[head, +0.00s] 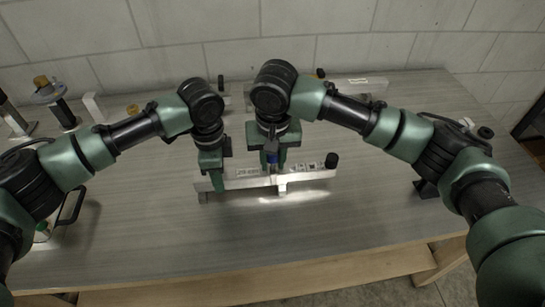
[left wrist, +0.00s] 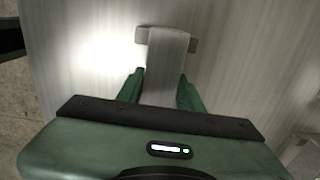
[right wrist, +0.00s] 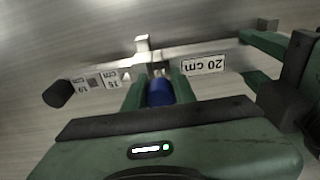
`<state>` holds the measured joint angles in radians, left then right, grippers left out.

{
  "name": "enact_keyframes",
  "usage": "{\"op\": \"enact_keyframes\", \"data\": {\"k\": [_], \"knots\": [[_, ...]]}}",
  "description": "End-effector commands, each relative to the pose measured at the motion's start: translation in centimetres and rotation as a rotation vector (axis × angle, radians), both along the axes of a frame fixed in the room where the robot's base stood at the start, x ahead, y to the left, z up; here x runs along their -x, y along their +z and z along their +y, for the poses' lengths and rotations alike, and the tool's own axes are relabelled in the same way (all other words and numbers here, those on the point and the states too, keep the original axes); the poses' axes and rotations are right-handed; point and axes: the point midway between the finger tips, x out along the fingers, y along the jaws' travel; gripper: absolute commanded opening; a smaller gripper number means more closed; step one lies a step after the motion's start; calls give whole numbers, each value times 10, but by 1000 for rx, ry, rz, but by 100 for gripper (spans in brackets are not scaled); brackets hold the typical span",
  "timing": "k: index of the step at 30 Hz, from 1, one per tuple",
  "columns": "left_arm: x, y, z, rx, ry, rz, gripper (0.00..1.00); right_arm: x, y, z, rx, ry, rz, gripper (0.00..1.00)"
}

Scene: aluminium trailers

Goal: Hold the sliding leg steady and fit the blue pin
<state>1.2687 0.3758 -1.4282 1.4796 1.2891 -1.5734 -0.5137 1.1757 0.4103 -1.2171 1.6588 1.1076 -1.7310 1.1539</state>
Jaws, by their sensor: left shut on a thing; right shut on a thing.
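The aluminium sliding leg (head: 228,185) lies across the table, with marked labels along it and a black knob at its right end. My left gripper (head: 214,182) is shut on its left end; in the left wrist view the bar (left wrist: 165,70) passes between the fingers (left wrist: 161,90) towards a crosswise foot. The blue pin (head: 272,157) is in my right gripper (head: 272,165), over the bar near the crosswise bracket. In the right wrist view the pin (right wrist: 158,92) sits between the fingers (right wrist: 155,88), close to the bar between labels. Its tip is hidden, so I cannot tell whether it is in a hole.
Another aluminium piece (head: 358,86) lies at the back of the table, partly hidden by my arms. A disc-topped stand (head: 50,92) is at the back left. A dark tool (head: 427,188) lies on the right. The table's front (head: 270,240) is clear.

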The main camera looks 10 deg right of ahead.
Motion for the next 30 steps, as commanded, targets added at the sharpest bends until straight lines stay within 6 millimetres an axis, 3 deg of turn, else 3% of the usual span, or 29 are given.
{"op": "enact_keyframes", "data": {"k": [6, 7, 9, 20, 30], "knots": [[0, 0, 0, 1, -1, 0, 0, 0, -6, 0, 0, 0, 0, 0], [0, 0, 0, 1, -1, 0, 0, 0, -5, 0, -1, 0, -1, 32], [0, 0, 0, 1, -1, 0, 0, 0, -6, 0, 0, 0, -1, 51], [0, 0, 0, 0, 0, 0, 0, 1, 0, 0, 1, -1, 0, 52], [0, 0, 0, 0, 1, -1, 0, 8, 66, 2, -4, 2, -5, 52]]}}
